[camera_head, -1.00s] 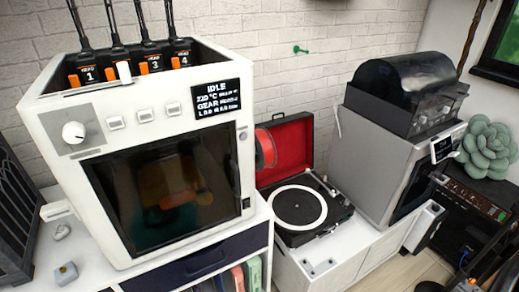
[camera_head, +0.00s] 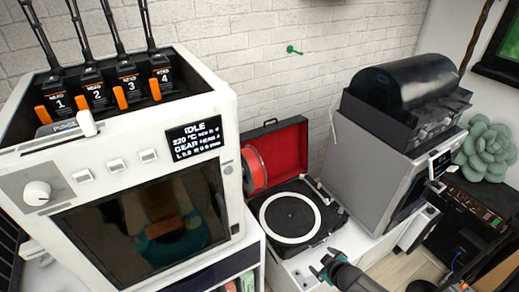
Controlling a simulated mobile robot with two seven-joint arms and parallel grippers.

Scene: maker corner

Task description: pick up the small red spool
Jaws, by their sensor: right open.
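A red spool (camera_head: 256,168) stands on edge beside the right side of the white 3D printer (camera_head: 228,120), in front of the open red lid of a record player. The printer's edge hides part of it. My right gripper (camera_head: 321,266) is at the bottom of the view, open and empty. It is below and to the right of the spool, near the front of the record player, well apart from the spool. My left gripper is not in view.
The record player (camera_head: 272,214) with its red lid (camera_head: 288,146) open sits on a white cabinet. A grey machine with a dark hood (camera_head: 405,95) stands to its right, with a green succulent (camera_head: 486,150) beyond. A green peg (camera_head: 294,50) sticks out of the brick wall.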

